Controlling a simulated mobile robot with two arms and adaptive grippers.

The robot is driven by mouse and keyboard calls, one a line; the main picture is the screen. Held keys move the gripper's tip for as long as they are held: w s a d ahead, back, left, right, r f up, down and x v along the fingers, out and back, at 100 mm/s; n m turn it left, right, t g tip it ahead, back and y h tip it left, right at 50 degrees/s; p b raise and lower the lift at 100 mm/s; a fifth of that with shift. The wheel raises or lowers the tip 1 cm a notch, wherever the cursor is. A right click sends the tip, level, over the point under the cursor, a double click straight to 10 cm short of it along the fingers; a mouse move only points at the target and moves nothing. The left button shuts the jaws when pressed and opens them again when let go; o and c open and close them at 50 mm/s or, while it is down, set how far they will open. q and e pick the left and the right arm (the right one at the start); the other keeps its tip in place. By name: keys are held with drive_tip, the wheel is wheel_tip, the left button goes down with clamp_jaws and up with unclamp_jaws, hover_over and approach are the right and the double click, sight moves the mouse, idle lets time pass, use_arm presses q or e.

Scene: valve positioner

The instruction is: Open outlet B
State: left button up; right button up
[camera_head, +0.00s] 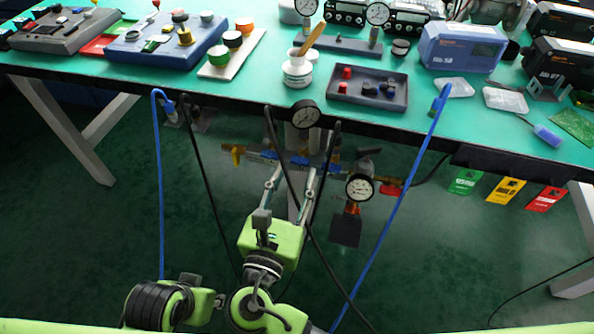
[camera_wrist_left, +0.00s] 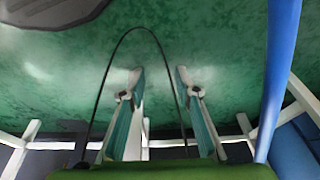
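A valve manifold (camera_head: 262,157) hangs below the table's front edge in the head view. It carries a yellow handle (camera_head: 235,153) at the left and a red handle (camera_head: 390,190) at the right, with blue parts between. I cannot read which outlet is B. My left gripper (camera_wrist_left: 159,75) is open and empty in the left wrist view, above the green floor.
Gauges (camera_head: 306,114) and (camera_head: 360,187) sit by the manifold. Blue hoses (camera_head: 160,190) and black cables hang around my arms. Green, yellow and red tags (camera_head: 506,190) hang at the right. The green table (camera_head: 230,88) above is crowded.

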sight(300, 161)
use_arm(q)
drive_tip(key=shift+s+r, duration=0.2)
drive_tip(key=shift+r, duration=0.45)
use_arm(e)
drive_tip(key=shift+x, duration=1.15)
drive_tip(key=c, duration=0.8)
